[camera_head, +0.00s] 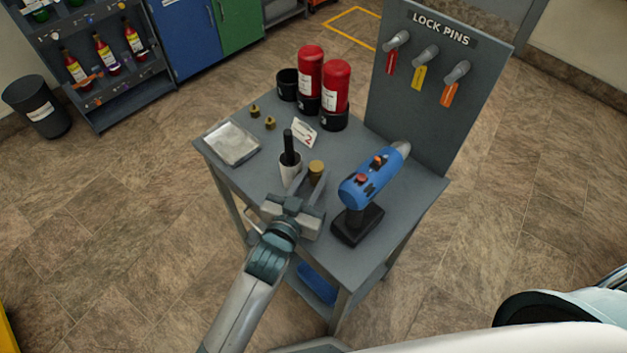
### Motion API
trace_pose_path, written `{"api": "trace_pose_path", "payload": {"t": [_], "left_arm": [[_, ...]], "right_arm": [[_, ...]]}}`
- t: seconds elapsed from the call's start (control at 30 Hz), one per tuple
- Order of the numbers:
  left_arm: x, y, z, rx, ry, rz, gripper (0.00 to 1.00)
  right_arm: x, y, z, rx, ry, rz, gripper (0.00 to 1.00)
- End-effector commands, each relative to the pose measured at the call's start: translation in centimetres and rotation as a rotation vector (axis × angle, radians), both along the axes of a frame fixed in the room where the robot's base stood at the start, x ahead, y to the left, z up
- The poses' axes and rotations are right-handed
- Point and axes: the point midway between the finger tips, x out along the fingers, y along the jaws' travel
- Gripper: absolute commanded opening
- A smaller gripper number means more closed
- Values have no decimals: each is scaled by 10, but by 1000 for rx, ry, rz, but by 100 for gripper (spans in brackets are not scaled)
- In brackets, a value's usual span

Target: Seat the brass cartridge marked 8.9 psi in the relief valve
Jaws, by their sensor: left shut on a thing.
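My left gripper (308,182) reaches over the grey table from the front. It is shut on a brass cylinder (316,168), whose round top shows at the fingertips; no marking on it is readable. Two smaller brass pieces (255,111) (270,123) stand apart at the table's back left, their markings too small to read. A blue cylinder (362,188) with red and orange fittings lies tilted on a black stand (358,225), right of the gripper. I cannot tell which part is the relief valve. My right gripper is not in view.
On the table (350,137) are a white cup (290,168) with a black-handled tool close left of the gripper, a silver tray (232,143), a number card (304,131) and red bottles (336,85) in black holders. The lock-pin board (430,95) rises behind.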

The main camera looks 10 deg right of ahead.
Motion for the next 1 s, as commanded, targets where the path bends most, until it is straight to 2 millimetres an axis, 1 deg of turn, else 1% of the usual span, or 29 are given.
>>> {"api": "trace_pose_path", "payload": {"t": [0.03, 0.17, 0.5, 0.6, 0.7, 0.8, 1.0], "left_arm": [[0, 0, 9, -3, -6, -1, 0], [0, 0, 33, -5, -7, -1, 0], [0, -1, 109, -5, -7, -1, 0], [0, -1, 128, -4, -5, -2, 0], [0, -1, 144, -4, -5, -2, 0], [0, 0, 154, -2, -4, -1, 0], [0, 0, 162, -1, -1, -1, 0]], "right_arm": [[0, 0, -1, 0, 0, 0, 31], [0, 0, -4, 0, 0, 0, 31], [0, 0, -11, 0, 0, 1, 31], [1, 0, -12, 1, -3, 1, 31], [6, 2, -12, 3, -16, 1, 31], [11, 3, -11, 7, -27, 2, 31], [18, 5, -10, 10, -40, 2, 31]]}}
